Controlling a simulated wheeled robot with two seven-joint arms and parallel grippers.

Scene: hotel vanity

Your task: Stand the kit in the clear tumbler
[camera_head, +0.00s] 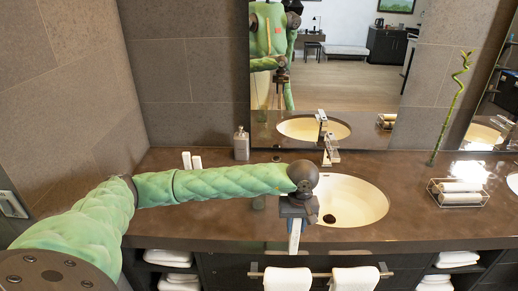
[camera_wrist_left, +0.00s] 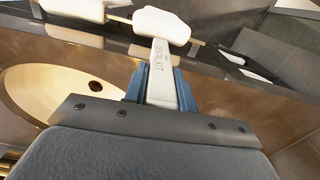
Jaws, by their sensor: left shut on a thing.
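My left gripper (camera_head: 295,222) is shut on the white kit (camera_head: 294,238), and it hangs in front of the sink at the counter's front edge. In the left wrist view the kit (camera_wrist_left: 160,75), with dark lettering reading "DENTAL KIT", sits between the blue fingers of my left gripper (camera_wrist_left: 160,90). I cannot make out a clear tumbler in either view; my left arm covers part of the counter. My right gripper is not in view.
The sink (camera_head: 352,203) and faucet (camera_head: 330,152) lie behind the gripper. Two white boxes (camera_head: 191,161) and a bottle (camera_head: 241,143) stand at the back left. A wire rack of rolled towels (camera_head: 460,193) is at right. White towels (camera_head: 288,279) hang below the counter.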

